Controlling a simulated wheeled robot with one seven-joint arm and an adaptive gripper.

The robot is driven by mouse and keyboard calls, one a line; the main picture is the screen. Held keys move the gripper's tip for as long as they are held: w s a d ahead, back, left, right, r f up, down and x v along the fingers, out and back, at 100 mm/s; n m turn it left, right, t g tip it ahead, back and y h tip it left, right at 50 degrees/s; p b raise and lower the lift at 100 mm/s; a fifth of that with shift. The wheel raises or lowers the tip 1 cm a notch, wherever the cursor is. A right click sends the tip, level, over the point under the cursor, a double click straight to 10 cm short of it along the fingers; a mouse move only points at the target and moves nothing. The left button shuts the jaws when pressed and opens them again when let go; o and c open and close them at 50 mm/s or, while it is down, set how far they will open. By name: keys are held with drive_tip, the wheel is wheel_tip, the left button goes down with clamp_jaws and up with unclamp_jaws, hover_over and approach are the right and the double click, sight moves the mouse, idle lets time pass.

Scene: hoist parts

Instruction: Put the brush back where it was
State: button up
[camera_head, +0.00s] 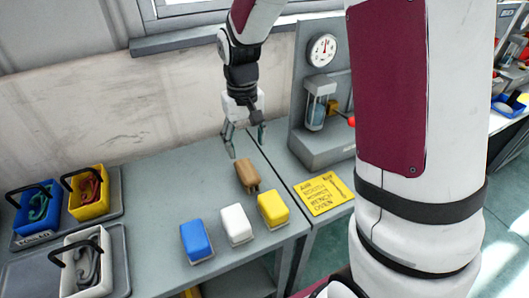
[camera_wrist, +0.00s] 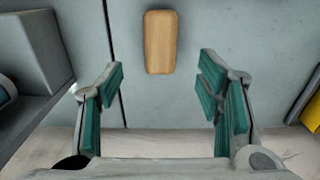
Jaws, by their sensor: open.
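A brown wooden-topped block (camera_head: 247,175), which looks like a brush, lies on the grey bench near its right side. It also shows in the wrist view (camera_wrist: 160,42), top centre, with its long side running up and down. Blue (camera_head: 196,240), white (camera_head: 236,224) and yellow (camera_head: 272,210) blocks of similar shape sit in a slanting row at the bench's front edge. My gripper (camera_head: 247,148) is open and empty, just behind the brown block towards the wall. In the wrist view, the block lies beyond the spread green-padded fingers (camera_wrist: 161,78), not between them.
A gauge stand (camera_head: 322,150) rises to the right of my gripper. A yellow sign (camera_head: 324,195) lies in front of it. Blue (camera_head: 38,210), yellow (camera_head: 88,192) and white (camera_head: 87,264) handled bins stand at left. The bench middle is clear.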

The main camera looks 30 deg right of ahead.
drive_tip(key=s+r+t, duration=0.2)
drive_tip(key=s+r, duration=0.8)
drive_tip(key=r, duration=0.1)
drive_tip(key=s+r+t, duration=0.1)
drive_tip(key=s+r, duration=0.2)
drive_tip(key=s, duration=1.1)
drive_tip(key=shift+s+d+r+t, duration=0.15)
drive_tip(key=shift+s+r+t, duration=0.25)
